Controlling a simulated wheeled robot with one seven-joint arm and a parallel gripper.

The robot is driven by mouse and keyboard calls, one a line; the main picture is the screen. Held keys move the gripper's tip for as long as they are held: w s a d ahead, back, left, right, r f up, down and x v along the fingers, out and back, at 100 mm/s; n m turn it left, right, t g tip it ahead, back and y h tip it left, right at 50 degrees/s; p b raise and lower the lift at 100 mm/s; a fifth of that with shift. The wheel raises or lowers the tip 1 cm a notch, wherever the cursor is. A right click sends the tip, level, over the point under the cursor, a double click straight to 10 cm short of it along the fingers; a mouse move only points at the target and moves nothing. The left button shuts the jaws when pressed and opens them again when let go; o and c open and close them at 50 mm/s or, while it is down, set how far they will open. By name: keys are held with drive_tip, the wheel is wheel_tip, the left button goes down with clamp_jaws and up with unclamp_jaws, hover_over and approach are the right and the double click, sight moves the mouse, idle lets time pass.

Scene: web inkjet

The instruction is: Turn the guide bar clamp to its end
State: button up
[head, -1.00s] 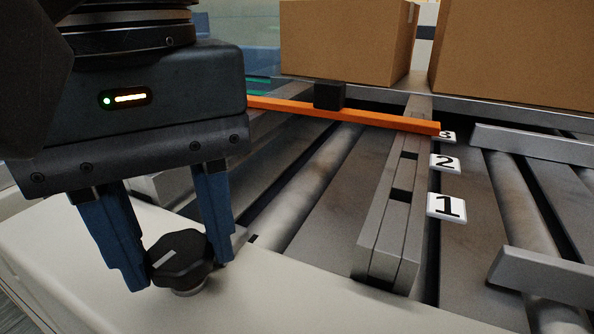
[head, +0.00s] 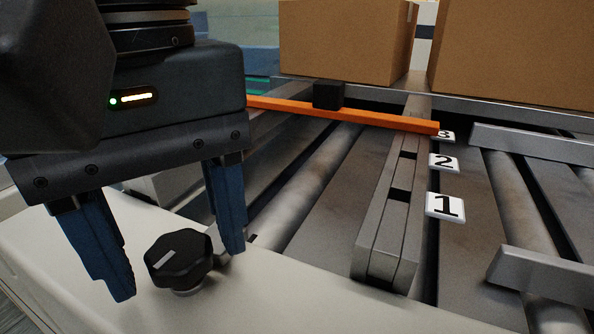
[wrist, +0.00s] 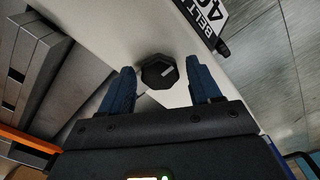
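The guide bar clamp is a black lobed knob (head: 179,258) with a pale line on its top, standing on the white panel (head: 320,296) at the front. It also shows in the wrist view (wrist: 159,72), near the middle and between the fingertips. My gripper (head: 173,272) is open around the knob, with one blue finger on each side. In the head view there is a gap between each finger and the knob. The orange guide bar (head: 350,114) with its black block (head: 328,95) crosses the rollers, its end near the number 3 label (head: 446,136).
A slotted metal rail (head: 390,215) runs back beside labels 1 (head: 445,206) and 2 (head: 443,162). Two cardboard boxes (head: 345,40) (head: 515,50) stand behind the orange bar. Metal rollers (head: 300,185) lie right of my gripper.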

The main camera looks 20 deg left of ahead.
sight(177, 254)
drive_tip(key=shift+o, duration=0.5)
wheel_tip(177, 254, up, 8)
drive_tip(key=shift+f+p, duration=0.1)
drive_tip(key=shift+p, duration=0.8)
